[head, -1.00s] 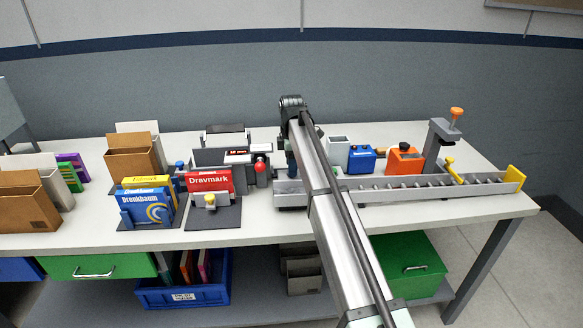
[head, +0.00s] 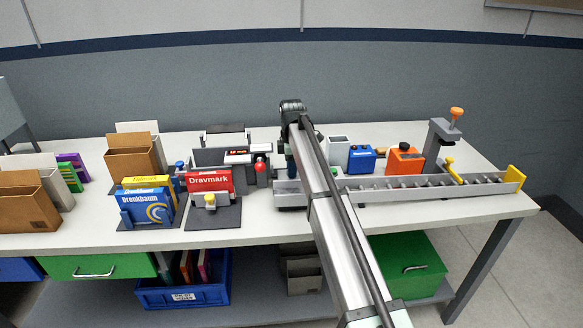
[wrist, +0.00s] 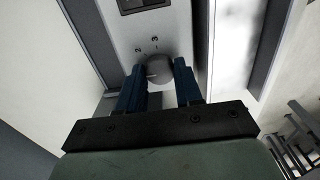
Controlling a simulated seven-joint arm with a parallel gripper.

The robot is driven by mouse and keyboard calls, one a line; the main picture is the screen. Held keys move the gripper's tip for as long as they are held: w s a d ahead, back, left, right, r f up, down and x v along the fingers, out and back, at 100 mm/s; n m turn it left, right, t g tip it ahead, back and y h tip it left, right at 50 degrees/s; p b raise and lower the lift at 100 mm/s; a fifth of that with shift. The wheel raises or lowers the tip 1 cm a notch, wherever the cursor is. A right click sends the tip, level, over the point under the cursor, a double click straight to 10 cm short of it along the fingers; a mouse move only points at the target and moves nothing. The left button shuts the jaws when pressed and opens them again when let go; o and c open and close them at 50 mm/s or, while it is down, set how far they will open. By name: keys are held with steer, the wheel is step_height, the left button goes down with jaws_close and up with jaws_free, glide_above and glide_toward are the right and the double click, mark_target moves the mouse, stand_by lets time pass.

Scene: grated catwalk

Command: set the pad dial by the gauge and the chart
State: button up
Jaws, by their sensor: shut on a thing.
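In the wrist view a round grey dial (wrist: 159,72) with a pale line on its face sits on a light panel (wrist: 120,38). The numbers 2 and 3 with tick marks show at its edge; any other numbers are hidden. My gripper (wrist: 159,69) is shut on the dial, one blue finger on each side. In the head view my gripper (head: 291,168) is mostly hidden behind my own arm, and the dial cannot be seen. I cannot make out a gauge or a chart clearly; a dark window (wrist: 143,4) is cut off at the panel's top.
Left of my arm stand a device with a red-lit display (head: 237,153), a red Dravmark box (head: 209,181) and a blue Drenkbaum box (head: 146,209). To the right are a blue box (head: 361,158), an orange box (head: 405,160) and a long grey rail (head: 400,191). The front table strip is clear.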

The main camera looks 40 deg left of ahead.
steer(key=shift+c, duration=0.8)
steer(key=shift+m, duration=0.3)
steer(key=m, duration=1.2)
steer(key=shift+m, duration=0.3)
steer(key=m, duration=0.4)
steer(key=shift+m, duration=0.3)
